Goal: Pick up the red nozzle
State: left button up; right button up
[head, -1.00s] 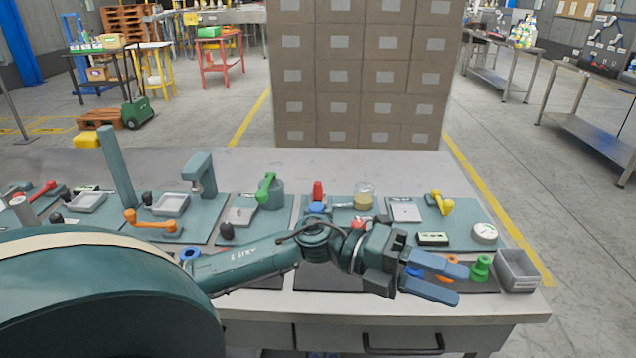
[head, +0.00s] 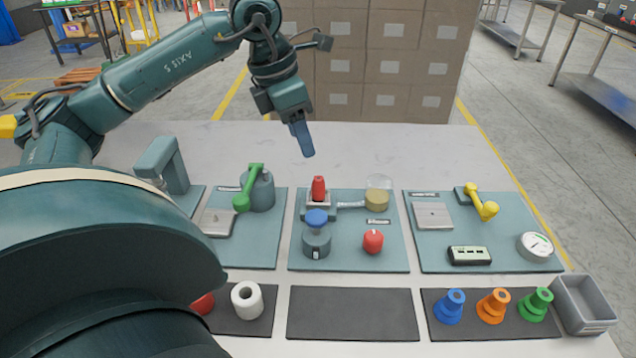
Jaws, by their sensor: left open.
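A red tapered piece (head: 318,190), which looks like the red nozzle, stands upright in a small grey holder at the back of the middle teal board (head: 395,262). My left gripper (head: 303,140) is above and slightly left of it, blue fingers pointing down. The fingers overlap from this side; the gripper is open, apart from the red piece, with nothing seen in it. A red knob (head: 373,241) sits on the same board. Another red piece (head: 203,303) is partly hidden behind my arm at the lower left. My right gripper is not in view.
A blue-topped grey cylinder (head: 317,234) stands close in front of the red piece, and a clear domed jar (head: 378,194) to its right. The middle mat (head: 352,315) is empty.

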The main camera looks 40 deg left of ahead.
aim_at(318, 178)
pick_arm(q)
jog(key=x, duration=0.7)
jog(key=shift+d+f, duration=0.15)
jog(key=shift+f, duration=0.05)
jog(key=x, duration=0.4)
jog(key=shift+w+a, duration=0.3)
jog(key=shift+w, duration=0.1)
jog(key=shift+w+d+f, duration=0.1)
jog(key=shift+f, duration=0.5)
jog(key=shift+c, duration=0.5)
jog(key=shift+r, duration=0.1)
jog(key=c, duration=1)
grip_shut()
